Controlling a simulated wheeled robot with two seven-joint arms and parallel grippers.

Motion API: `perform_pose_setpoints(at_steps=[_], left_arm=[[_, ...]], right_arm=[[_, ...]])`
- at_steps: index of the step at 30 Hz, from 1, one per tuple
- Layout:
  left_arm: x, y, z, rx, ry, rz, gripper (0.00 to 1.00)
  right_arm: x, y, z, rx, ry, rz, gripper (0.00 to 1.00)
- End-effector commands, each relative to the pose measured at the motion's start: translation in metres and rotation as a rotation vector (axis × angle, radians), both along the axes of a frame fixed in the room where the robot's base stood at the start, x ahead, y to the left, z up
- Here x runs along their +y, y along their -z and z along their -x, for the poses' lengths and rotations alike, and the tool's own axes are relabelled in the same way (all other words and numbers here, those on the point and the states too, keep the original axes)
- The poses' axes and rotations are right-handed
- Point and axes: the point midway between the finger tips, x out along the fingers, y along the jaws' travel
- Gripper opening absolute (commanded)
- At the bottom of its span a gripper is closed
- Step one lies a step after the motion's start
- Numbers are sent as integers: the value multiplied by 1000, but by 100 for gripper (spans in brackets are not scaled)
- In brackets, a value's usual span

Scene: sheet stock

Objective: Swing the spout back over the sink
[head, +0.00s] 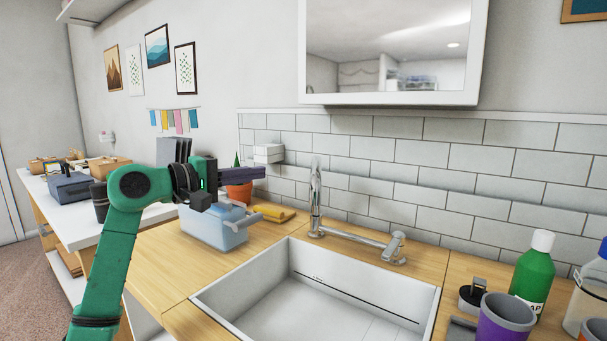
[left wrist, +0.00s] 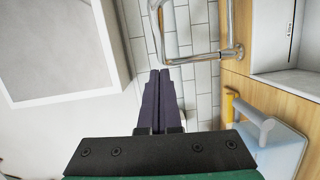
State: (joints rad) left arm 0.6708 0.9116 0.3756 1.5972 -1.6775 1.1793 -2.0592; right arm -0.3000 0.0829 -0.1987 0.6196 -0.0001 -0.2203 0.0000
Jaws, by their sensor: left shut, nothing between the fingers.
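The chrome tap (head: 316,205) stands upright behind the sink's back left corner, with a low pipe running right to a second fitting (head: 396,246). Its bent spout also shows in the left wrist view (left wrist: 162,35); I cannot tell exactly which way it points. The white sink (head: 300,312) is set into the wooden counter and empty. My left gripper (head: 262,173) is shut and empty, left of the tap and at about the height of its top. In the left wrist view its tips (left wrist: 160,72) appear close to the tap's bend; contact is unclear. My right gripper is not in view.
A blue caddy (head: 218,232), yellow cloth (head: 278,213) and plant pot (head: 240,192) stand below my left gripper. A green bottle (head: 533,270) and purple cup (head: 502,320) stand right of the sink. The tiled wall (head: 440,165) rises behind, with a mirror cabinet (head: 390,98) above.

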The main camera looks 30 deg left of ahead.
Motion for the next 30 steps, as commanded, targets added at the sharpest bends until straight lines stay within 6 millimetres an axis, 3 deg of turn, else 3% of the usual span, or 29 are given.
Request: perform_pose_setpoints(at_steps=[1,9,16,30], left_arm=[[-6,-6,-10,0,5,5,0],[-32,-1,-62,0,7,4,0],[-58,5,-73,0,3,3,0],[-67,8,-75,-1,-1,-4,0]], right_arm=[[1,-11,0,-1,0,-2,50],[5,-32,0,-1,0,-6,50],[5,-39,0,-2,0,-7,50],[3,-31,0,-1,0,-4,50]])
